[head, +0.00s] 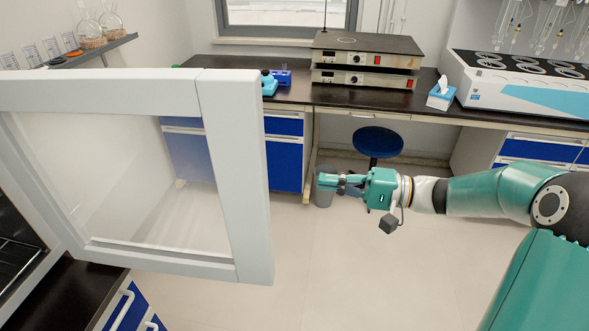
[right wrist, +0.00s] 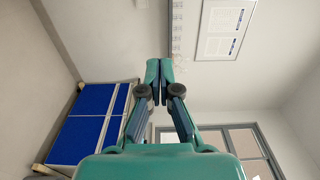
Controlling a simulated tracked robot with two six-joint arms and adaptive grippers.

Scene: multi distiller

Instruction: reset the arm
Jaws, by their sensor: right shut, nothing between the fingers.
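My right arm comes in from the right in the head view and reaches toward the middle. Its green gripper (head: 328,181) points left and is held in free air above the floor. In the right wrist view the two fingers of the gripper (right wrist: 159,72) are shut together at the tips, with nothing between them. My left gripper is not in either view.
A white-framed glass door (head: 238,180) stands open at the left, apart from the gripper. A dark bench (head: 300,90) with stacked hot plates (head: 366,60) and a tissue box (head: 441,94) runs along the back. A blue stool (head: 378,141) stands beneath.

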